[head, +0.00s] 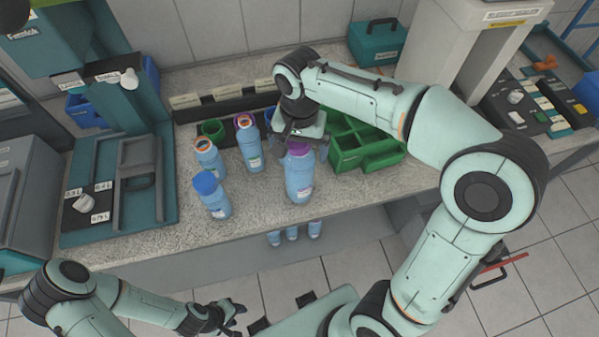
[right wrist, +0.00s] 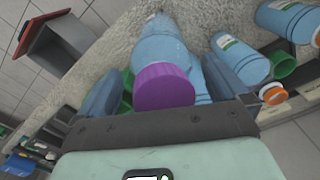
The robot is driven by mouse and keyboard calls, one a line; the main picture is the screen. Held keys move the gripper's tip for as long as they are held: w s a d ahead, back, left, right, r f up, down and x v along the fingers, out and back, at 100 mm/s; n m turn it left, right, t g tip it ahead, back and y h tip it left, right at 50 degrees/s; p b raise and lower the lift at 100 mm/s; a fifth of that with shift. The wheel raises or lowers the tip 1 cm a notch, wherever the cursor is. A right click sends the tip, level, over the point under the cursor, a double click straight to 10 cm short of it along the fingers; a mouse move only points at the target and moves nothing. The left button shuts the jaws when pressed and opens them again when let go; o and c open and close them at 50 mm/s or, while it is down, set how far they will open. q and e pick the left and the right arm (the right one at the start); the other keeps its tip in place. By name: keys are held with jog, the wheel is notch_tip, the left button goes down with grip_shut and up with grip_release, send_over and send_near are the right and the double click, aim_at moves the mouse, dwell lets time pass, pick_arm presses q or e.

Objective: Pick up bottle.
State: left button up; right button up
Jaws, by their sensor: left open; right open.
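A blue bottle with a purple cap (head: 299,178) stands upright near the front of the counter. My right gripper (head: 300,138) is over its top, fingers open. In the right wrist view the purple-capped bottle (right wrist: 164,60) lies between the two spread fingers of the right gripper (right wrist: 163,75); whether they touch it I cannot tell. Other blue bottles stand to its left: one with a blue cap (head: 212,196), one with an orange-ringed top (head: 209,158) and one with a purple and orange top (head: 250,146). My left gripper (head: 226,314) is low in front of the counter, away from the bottles.
A green divided crate (head: 372,158) stands right of the bottle, close to my right arm. A dark rack with labels (head: 225,105) and a green ring (head: 213,129) are behind the bottles. A teal machine (head: 105,215) is at left. The counter's front strip (head: 255,220) is clear.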

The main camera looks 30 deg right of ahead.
jog(key=shift+f, duration=0.8)
jog(key=c, duration=1.7)
jog(key=shift+w+r, duration=0.1)
grip_shut()
